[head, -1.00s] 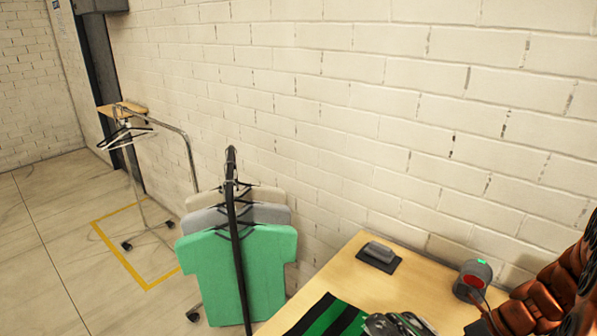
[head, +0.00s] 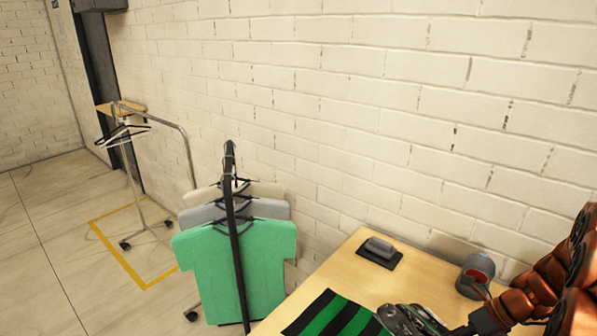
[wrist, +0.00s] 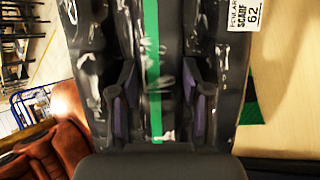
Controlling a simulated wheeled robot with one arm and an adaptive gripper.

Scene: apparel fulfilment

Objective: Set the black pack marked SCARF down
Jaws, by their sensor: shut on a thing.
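The black pack (wrist: 100,60) marked SCARF fills the middle of the wrist view. It is glossy, with a green stripe down its middle and a white label (wrist: 244,16) reading SCARF 62 at the top right. My gripper (wrist: 162,105) is shut on it, one finger on each side of the green stripe. In the head view my gripper (head: 402,319) is low, over the front part of the wooden table (head: 345,262). A black and green striped piece (head: 332,313) shows beside it; I cannot tell whether this is the held pack or something under it. The pack's underside is hidden.
A dark device on a black pad (head: 379,250) and a grey round device with a red face (head: 475,275) stand on the table by the brick wall. A rack with a green shirt (head: 240,265) stands left of the table. The table between these devices is bare.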

